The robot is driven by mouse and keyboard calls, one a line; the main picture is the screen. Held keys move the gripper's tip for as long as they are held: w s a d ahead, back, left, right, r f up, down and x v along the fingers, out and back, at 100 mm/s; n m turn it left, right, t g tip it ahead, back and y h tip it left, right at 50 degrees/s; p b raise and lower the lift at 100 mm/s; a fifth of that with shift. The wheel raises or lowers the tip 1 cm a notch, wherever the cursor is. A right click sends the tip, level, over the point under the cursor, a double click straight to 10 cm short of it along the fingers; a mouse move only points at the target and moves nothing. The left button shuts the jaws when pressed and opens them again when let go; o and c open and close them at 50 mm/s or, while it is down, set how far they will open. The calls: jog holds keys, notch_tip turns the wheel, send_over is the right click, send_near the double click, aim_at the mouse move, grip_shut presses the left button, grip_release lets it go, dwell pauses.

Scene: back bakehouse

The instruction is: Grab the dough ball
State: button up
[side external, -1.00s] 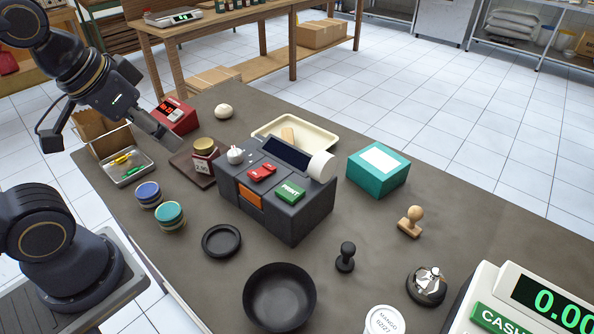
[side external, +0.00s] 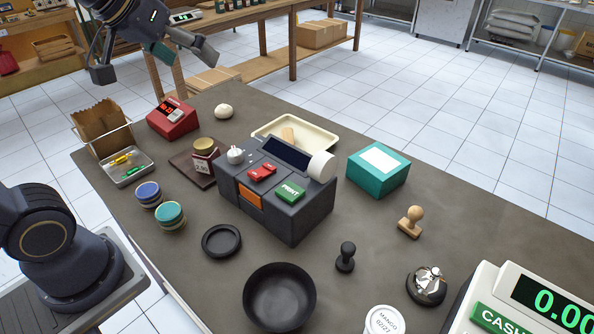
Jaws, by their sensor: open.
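A small, pale, round dough ball (side external: 224,111) rests on the counter (side external: 385,240) near its far edge, just right of a red digital timer. A second whitish lump (side external: 236,155), with a small knob, sits on top of the dark grey printer-like machine; I cannot tell whether it is dough. My gripper (side external: 196,62) is at the upper left, above and behind the dough ball and apart from it. Its fingers are spread and nothing is between them.
The red timer (side external: 172,119) stands close left of the dough ball. The dark machine (side external: 285,205) and a cream tray (side external: 322,131) are in front and to the right. A brown bag (side external: 101,124) stands at the left edge. The counter right around the ball is bare.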

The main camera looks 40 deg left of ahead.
jog(key=w+a+r+n+y, duration=0.1)
jog(key=w+a+n, duration=0.2)
jog(key=w+a, duration=0.45)
jog(key=n+g+y, duration=0.3)
jog(key=g, duration=0.1)
send_over(223, 107)
jog(key=s+d, duration=0.5)
notch_tip(223, 107, down, 19)
jog(key=x, duration=0.9)
jog(key=shift+w+f, duration=0.3)
jog(key=shift+f, duration=0.05)
jog(key=x, duration=0.5)
jog(key=shift+s+a+f, duration=0.1)
jog(key=shift+a+f, duration=0.05)
jog(key=shift+f, duration=0.25)
jog(key=c, duration=1.2)
